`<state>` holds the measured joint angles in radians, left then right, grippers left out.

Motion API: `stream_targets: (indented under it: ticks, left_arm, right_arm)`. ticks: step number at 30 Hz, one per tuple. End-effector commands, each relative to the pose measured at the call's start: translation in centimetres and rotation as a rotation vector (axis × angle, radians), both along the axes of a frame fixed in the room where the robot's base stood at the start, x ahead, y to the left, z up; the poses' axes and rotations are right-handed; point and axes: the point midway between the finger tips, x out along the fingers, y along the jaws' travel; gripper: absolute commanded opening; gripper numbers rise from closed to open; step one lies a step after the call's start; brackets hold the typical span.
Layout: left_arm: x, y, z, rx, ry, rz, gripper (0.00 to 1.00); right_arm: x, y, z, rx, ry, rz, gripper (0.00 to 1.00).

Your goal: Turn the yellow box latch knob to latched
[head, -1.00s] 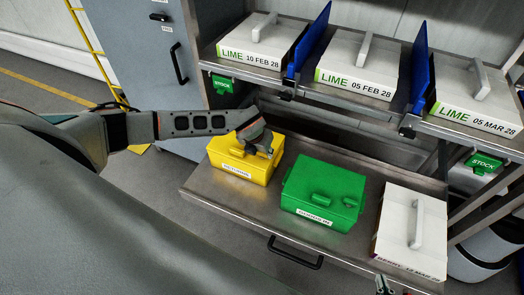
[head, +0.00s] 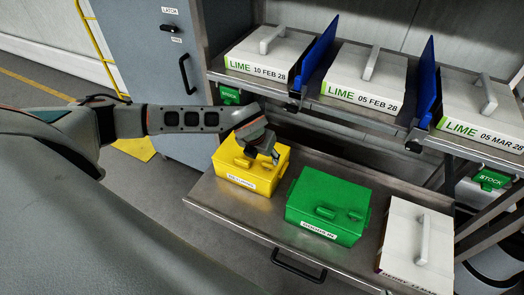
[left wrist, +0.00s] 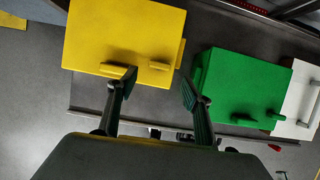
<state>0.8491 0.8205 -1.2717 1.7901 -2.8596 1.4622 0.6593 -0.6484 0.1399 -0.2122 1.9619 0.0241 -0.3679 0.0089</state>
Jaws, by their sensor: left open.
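The yellow box (head: 235,174) stands on the metal bench at the left end of its row. Its lid faces up in the left wrist view (left wrist: 120,30). My left gripper (head: 272,157) is over the lid's right part and partly hides it. In the left wrist view my open left gripper (left wrist: 158,84) has its two fingers apart. A small yellow knob (left wrist: 160,66) shows just beyond the gap between the fingertips. A lid handle (head: 243,162) is beside it, partly behind one finger in the left wrist view. I cannot tell whether the fingers touch the knob.
A green box (head: 310,190) with a similar handle and knob stands right of the yellow one. A white box (head: 395,235) is further right. A shelf (head: 375,113) with white LIME boxes and blue dividers overhangs behind. The bench's front has a dark handle (head: 298,268).

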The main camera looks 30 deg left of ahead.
Motion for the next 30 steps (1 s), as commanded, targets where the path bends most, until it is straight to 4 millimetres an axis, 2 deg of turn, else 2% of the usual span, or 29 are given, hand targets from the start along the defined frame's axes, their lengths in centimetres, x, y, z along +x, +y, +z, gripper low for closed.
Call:
stream_targets:
  ticks: [3, 10, 26, 30]
  left_arm:
    - [-0.8, 0.0, 2.0, 0.000, -0.003, -0.001, 0.50]
    - [-1.6, -0.1, 4.0, 0.000, -0.001, 0.000, 0.50]
    - [-1.7, -0.1, 4.1, 0.000, 0.000, 0.000, 0.50]
    - [-2.5, -1.5, 3.5, -0.034, 0.023, -0.021, 0.50]
  right_arm:
    - [0.0, 0.0, 0.0, 0.000, 0.000, 0.000, 0.00]
    - [0.0, 0.0, 0.0, 0.001, 0.000, -0.001, 0.00]
    - [0.0, 0.1, 0.0, 0.002, 0.000, 0.000, 0.00]
    - [0.0, 0.1, 0.0, 0.002, 0.000, 0.000, 0.00]
